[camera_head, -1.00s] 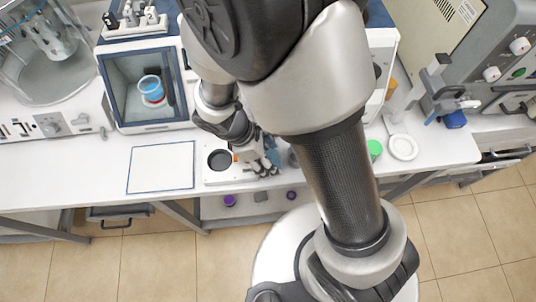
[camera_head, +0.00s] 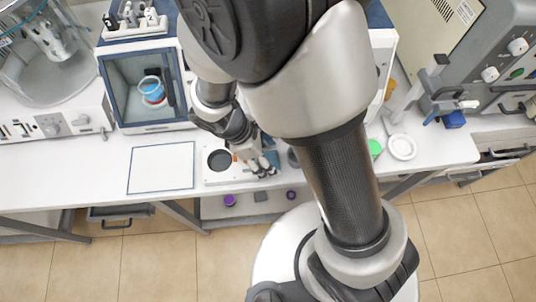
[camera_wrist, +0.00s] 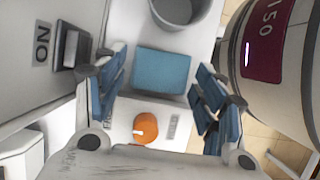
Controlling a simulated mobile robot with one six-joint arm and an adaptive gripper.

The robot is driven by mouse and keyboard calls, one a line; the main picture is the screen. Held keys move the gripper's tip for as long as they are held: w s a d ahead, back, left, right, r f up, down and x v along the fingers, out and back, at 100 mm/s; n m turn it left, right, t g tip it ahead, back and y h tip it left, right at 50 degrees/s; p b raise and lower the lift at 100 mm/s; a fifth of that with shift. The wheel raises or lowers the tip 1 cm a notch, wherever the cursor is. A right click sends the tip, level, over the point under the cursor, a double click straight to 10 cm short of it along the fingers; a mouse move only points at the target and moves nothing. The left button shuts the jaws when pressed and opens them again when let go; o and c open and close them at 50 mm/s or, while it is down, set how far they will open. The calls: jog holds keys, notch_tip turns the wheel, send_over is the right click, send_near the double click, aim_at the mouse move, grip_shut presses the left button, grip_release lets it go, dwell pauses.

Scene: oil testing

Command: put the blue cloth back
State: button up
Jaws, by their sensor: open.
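The blue cloth (camera_wrist: 162,70) is a flat, folded-looking rectangle on a white surface in the wrist view. It lies between the two spread finger pads of my gripper (camera_wrist: 160,92), and I see no clear contact with either. My gripper is open. In the head view my gripper (camera_head: 262,166) is low over the front of the white bench, right of a plate with a dark round spot. I cannot make out the cloth there, as my fingers and arm cover that spot.
An orange knob (camera_wrist: 147,130) and a grey cup (camera_wrist: 180,10) flank the cloth. A blue-edged white mat (camera_head: 160,168) lies left of my gripper.

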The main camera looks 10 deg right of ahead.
jog(key=p+v, duration=0.3)
jog(key=v, duration=0.8)
jog(key=shift+s+r+p, duration=0.1)
jog(key=shift+p, duration=0.2)
jog(key=s+d+r+m+t+y, duration=0.2)
jog(key=s+d+r+m, duration=0.2)
jog(key=d+r+m, duration=0.3)
jog(key=s+d+r+m+t+y, duration=0.2)
jog(key=s+d+r+m, duration=0.1)
jog(key=d+r+m, duration=0.4)
notch_tip(320, 180, up, 4)
jog(key=m, duration=0.3)
jog(key=shift+s+m+t+y, duration=0.3)
jog(key=shift+s+t, duration=0.1)
jog(key=shift+a+f+b, duration=0.1)
jog(key=shift+f+b, duration=0.45)
jog(key=shift+b, duration=0.05)
